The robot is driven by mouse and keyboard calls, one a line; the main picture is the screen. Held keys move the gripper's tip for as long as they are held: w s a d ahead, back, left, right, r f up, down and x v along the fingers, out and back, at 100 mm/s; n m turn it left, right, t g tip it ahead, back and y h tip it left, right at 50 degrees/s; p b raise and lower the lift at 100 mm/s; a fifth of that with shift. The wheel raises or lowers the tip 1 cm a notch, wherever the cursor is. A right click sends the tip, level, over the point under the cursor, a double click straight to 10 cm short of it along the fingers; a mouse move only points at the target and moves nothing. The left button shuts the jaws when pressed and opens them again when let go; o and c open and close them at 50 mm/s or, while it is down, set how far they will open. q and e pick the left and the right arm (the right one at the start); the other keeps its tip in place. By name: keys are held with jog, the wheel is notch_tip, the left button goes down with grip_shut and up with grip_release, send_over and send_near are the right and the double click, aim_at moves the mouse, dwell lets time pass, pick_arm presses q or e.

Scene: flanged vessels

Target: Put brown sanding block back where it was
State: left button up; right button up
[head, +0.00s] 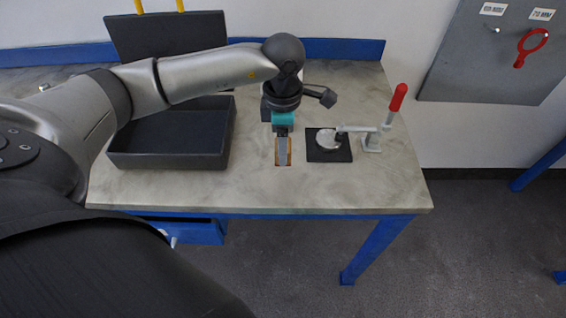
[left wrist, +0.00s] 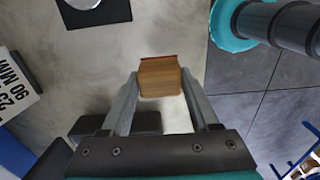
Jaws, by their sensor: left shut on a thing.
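The brown sanding block (left wrist: 160,77) is a small wooden-looking block between the fingertips of my left gripper (left wrist: 160,92) in the left wrist view. The gripper is shut on it from both sides. In the head view, my left gripper (head: 283,150) points down over the right half of the worktop, with the block's brown edges (head: 289,152) showing around a grey finger. I cannot tell whether the block touches the worktop or hangs just above it. My right gripper is not in view.
A dark open tray (head: 170,160) stands left of the gripper on the worktop (head: 250,195). Close on the right are a black plate (head: 340,155) with a pale disc and a red-handled clamp (head: 397,98). A white sign (left wrist: 14,85) stands at the left wrist view's left edge.

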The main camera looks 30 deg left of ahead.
pick_arm(q)
jog(key=shift+f, duration=3.4)
jog(key=shift+f+b, duration=0.15)
jog(key=shift+b, duration=0.25)
jog(key=o, duration=1.2)
notch_tip(320, 180, up, 12)
jog(key=shift+r+p, duration=0.2)
jog(key=shift+p, duration=0.3)
